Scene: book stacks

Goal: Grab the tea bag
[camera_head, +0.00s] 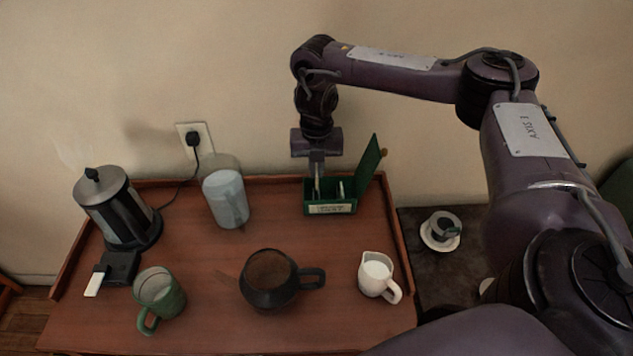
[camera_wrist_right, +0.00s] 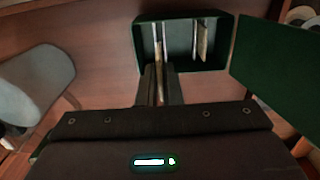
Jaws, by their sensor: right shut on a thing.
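A green tea box (camera_head: 342,207) with its lid raised stands at the back of the wooden table. Thin upright tea bags are in it; one shows free (camera_wrist_right: 203,42) in the right wrist view, right of the gripper. My right gripper (camera_head: 317,180) reaches down into the left part of the box. In the wrist view its fingers (camera_wrist_right: 160,88) are shut on a thin tea bag (camera_wrist_right: 159,50), whose upper part extends past the fingertips inside the box. My left gripper is in neither view.
The box's open lid (camera_head: 369,168) rises on its right. A pitcher (camera_head: 227,198) stands left of the box. A kettle (camera_head: 115,205), green mug (camera_head: 160,297), dark pot (camera_head: 270,279) and milk jug (camera_head: 377,275) stand around the table (camera_head: 320,325). A cup (camera_head: 441,229) is off to the right.

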